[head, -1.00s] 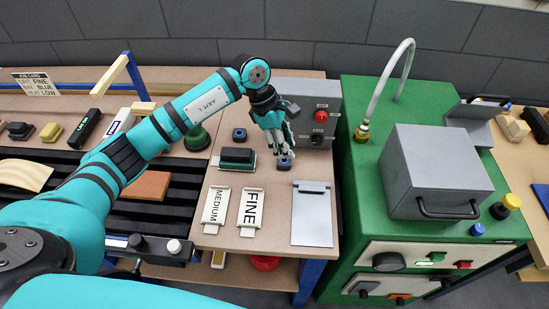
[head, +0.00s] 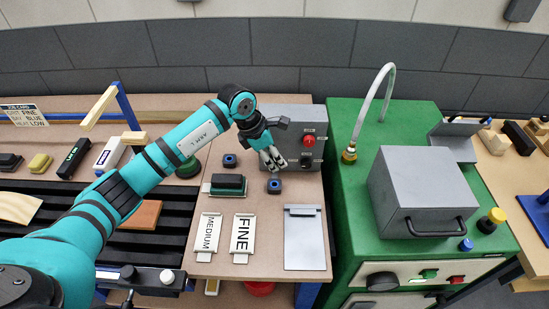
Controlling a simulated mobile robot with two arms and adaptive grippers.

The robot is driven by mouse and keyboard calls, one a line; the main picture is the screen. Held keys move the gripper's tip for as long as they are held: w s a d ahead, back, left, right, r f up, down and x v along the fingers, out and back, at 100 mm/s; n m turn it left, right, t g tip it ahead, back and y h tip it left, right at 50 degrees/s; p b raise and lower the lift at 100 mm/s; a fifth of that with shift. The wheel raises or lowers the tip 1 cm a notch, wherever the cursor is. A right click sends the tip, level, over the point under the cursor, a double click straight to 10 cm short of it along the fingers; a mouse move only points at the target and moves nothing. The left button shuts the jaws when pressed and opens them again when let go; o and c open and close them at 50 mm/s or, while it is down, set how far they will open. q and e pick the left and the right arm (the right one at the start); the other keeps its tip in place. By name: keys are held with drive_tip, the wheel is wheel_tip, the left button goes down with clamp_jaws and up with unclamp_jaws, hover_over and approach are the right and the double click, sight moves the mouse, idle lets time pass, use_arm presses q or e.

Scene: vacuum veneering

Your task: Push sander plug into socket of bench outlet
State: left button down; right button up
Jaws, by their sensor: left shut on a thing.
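My left gripper (head: 271,162) is shut, fingers pointing down, beside the grey box and above the wooden bench top. It holds a small thing, taken to be the sander plug, which the fingers mostly hide. The bench outlet is the grey box (head: 276,112) at the back of the bench. Its front has a red round button (head: 309,140) and a dark round socket (head: 306,160), just right of my fingers. A blue-and-black round piece (head: 274,186) lies below the fingertips, apart from them. A green and black block (head: 228,184), perhaps the sander, sits to the left. My right gripper is not in view.
A second blue-and-black piece (head: 230,160) lies behind the block. Cards marked MEDIUM (head: 207,231) and FINE (head: 242,233) and a grey plate (head: 305,250) lie in front. A green cabinet (head: 350,215) with a grey box and hose stands to the right.

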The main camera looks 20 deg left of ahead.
use_arm(q)
drive_tip(key=b, duration=0.4)
hover_over(279, 183)
drive_tip(key=a, duration=0.1)
drive_tip(key=shift+s+a+f, duration=0.1)
drive_tip(key=shift+s+f, duration=0.1)
drive_tip(key=shift+f, duration=1.25)
drive_tip(key=shift+s+f, duration=0.15)
drive_tip(key=shift+f, duration=1.25)
drive_tip(key=shift+b, duration=0.8)
drive_tip(key=shift+f+b, duration=1.4)
drive_tip(key=shift+f, duration=0.05)
drive_tip(key=c, duration=0.9)
unclamp_jaws()
drive_tip(key=shift+r, duration=0.1)
drive_tip(key=v, duration=1.2)
drive_tip(key=shift+s, duration=0.1)
